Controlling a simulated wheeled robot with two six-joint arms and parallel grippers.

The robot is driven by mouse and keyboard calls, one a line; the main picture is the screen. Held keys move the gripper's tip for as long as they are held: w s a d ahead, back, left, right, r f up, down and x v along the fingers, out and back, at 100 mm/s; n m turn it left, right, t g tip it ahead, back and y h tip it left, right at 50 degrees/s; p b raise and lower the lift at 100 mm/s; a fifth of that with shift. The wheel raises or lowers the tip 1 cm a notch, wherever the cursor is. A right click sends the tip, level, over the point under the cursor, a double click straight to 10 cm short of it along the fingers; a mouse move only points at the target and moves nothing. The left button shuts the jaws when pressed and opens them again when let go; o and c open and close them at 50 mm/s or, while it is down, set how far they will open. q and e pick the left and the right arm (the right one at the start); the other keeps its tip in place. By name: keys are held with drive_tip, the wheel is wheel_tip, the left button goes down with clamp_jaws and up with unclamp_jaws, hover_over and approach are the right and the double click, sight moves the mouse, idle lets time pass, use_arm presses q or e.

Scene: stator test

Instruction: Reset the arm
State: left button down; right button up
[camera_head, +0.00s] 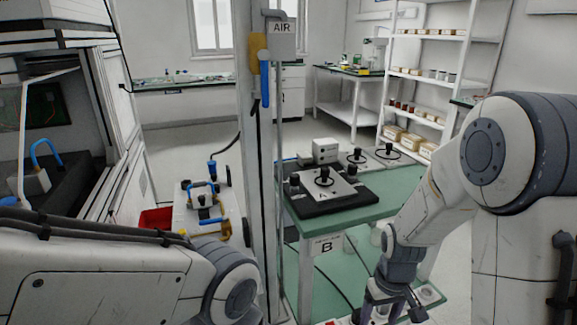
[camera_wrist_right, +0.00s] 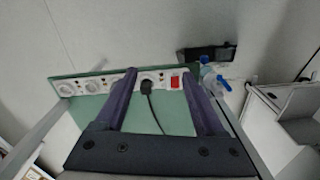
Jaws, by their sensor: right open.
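My right arm (camera_head: 437,200) comes in from the right in the head view and bends down. My right gripper (camera_head: 392,308) is at the bottom of that view, low beside the green table marked B. In the right wrist view the two dark fingers of my right gripper (camera_wrist_right: 159,76) stand apart with nothing held between them. My left arm (camera_head: 110,275) crosses the lower left of the head view. Its gripper is not visible.
The green table (camera_head: 385,192) carries a black tray (camera_head: 300,205) with a metal plate and a grey box (camera_head: 326,150). A metal post (camera_head: 270,200) stands left of it. The wrist view shows a socket strip (camera_wrist_right: 98,85) with a black plug (camera_wrist_right: 147,87), and a bottle (camera_wrist_right: 207,72).

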drive_tip(key=s+a+r+n, duration=0.3)
drive_tip(key=s+a+r, duration=0.3)
drive_tip(key=s+a, duration=0.25)
drive_tip(key=s+a+r+n, duration=0.3)
drive_tip(key=s+a+r, duration=0.35)
drive_tip(key=s, duration=0.35)
wheel_tip(320, 180, up, 25)
drive_tip(key=w+p, duration=0.1)
drive_tip(key=p, duration=2.4)
drive_tip(key=shift+f+y+p, duration=0.2)
drive_tip(key=shift+y+p, duration=0.1)
drive_tip(key=shift+y, duration=0.1)
